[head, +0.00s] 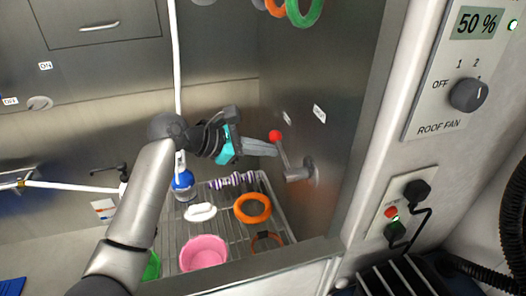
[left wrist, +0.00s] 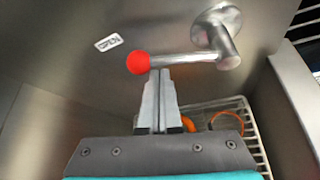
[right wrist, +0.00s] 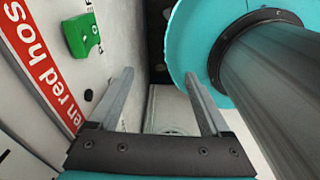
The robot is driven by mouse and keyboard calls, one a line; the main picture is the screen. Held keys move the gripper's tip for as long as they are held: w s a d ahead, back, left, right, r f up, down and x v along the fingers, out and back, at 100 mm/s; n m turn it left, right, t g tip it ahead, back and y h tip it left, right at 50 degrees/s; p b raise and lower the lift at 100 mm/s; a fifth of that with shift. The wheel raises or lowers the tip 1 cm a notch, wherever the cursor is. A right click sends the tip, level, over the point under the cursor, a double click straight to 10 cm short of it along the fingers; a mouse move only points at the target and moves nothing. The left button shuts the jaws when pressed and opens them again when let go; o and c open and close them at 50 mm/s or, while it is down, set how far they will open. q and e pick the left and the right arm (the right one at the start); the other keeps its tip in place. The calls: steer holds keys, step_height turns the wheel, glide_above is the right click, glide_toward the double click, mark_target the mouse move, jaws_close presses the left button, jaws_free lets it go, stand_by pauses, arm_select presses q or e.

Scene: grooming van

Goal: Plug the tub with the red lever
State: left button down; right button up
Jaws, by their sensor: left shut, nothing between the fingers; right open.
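The lever with a red ball knob (head: 274,135) is mounted on the right steel wall of the tub (head: 290,90). In the left wrist view, its bar (left wrist: 186,60) runs from a round mount at upper right to the red knob at left. A label reading OPEN (left wrist: 108,42) is above and left of the knob. My left gripper (left wrist: 160,74) is shut and empty, its fingertips at the bar just right of the knob; I cannot tell whether they touch. My right gripper (right wrist: 160,74) is open and empty, outside the head view. The drain is not visible.
A wire rack (head: 222,225) below the lever holds an orange ring (head: 252,208), a pink bowl (head: 204,253), a blue bottle (head: 182,181) and a white oval item (head: 200,212). The tub's front rim (head: 285,258) and a wall panel with a fan knob (head: 468,95) stand at right.

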stand_by(0.3)
arm_select(q)
steer(key=s+d+r+m+t+h+p, duration=0.1)
steer(key=s+d+r+m+t+p, duration=0.1)
steer(key=s+r+m+t+p, duration=0.4)
steer(key=shift+s+m+t+p, duration=0.45)
steer(key=shift+m+t, duration=0.45)
steer(key=shift+m, duration=1.1)
steer(key=shift+d+h, duration=0.1)
steer(key=shift+h, duration=0.3)
steer(key=shift+w+r, duration=0.1)
steer(key=shift+w, duration=0.05)
